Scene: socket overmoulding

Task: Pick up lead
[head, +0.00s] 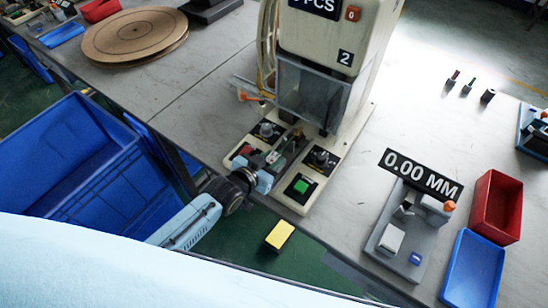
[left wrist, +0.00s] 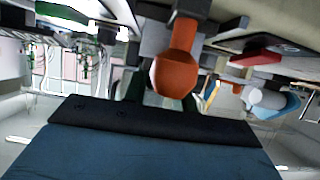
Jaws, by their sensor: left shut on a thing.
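My left gripper (head: 276,158) reaches in from the left, low over the front of the pale machine's base (head: 330,165). In the left wrist view, an orange-red piece with a rounded end (left wrist: 175,75) sits between dark blocks close to the camera. I take it to be the lead, and the left gripper is shut on it. In the head view the gripped piece is too small and covered to make out clearly. My right gripper is in neither view.
The machine has a clear guard (head: 312,92) and a green button (head: 301,186). To the right are a grey gauge stand (head: 395,222), a red bin (head: 495,205) and a blue tray (head: 473,268). Small dark blocks with coloured pins (head: 468,87) stand behind. A blue crate (head: 75,160) is at left.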

